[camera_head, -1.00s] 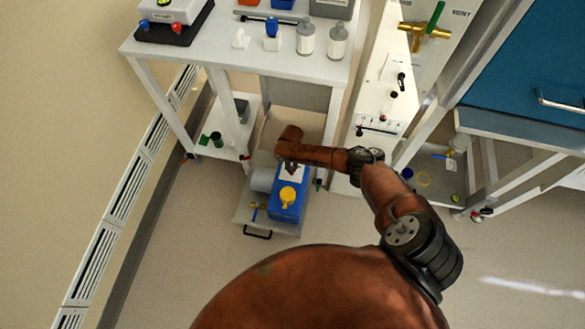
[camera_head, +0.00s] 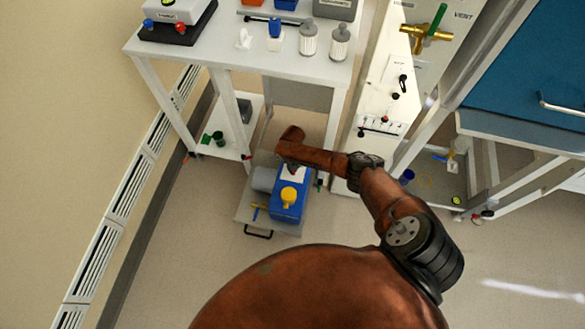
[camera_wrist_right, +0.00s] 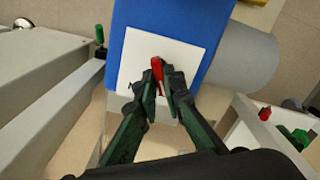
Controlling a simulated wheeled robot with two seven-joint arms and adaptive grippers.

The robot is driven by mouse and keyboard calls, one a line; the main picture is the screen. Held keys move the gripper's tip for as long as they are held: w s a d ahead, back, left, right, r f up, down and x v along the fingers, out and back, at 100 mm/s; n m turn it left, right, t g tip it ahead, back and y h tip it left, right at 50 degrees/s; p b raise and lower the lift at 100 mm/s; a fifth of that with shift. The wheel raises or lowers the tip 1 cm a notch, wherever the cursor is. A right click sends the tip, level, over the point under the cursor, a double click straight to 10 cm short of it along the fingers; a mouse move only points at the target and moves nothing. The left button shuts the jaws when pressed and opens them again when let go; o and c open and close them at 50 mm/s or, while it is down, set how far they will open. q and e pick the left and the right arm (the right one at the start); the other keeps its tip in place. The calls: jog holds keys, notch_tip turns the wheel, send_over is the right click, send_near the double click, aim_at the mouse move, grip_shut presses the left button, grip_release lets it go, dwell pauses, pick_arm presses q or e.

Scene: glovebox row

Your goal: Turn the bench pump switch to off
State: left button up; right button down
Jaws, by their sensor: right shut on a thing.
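The bench pump is a blue box (camera_head: 290,208) with a yellow knob-like cap (camera_head: 289,194) on top and a grey cylinder (camera_head: 264,180) at its side. It sits on a low grey pull-out tray (camera_head: 245,215) near the floor. In the right wrist view, the blue body (camera_wrist_right: 205,25) carries a white plate (camera_wrist_right: 135,50) with a red switch handle (camera_wrist_right: 157,66). My right gripper (camera_wrist_right: 160,82) is shut on the red handle, which points away from the wrist, slightly tilted. In the head view, my right arm mostly hides the switch. My left gripper is not in view.
Open floor (camera_head: 180,240) lies left of the tray.

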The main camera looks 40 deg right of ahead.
jog(key=shift+s+f, duration=0.1)
jog(key=shift+s, duration=0.05)
jog(key=c, duration=2)
grip_release()
jog(key=shift+c, duration=0.2)
notch_tip(320, 180, up, 12)
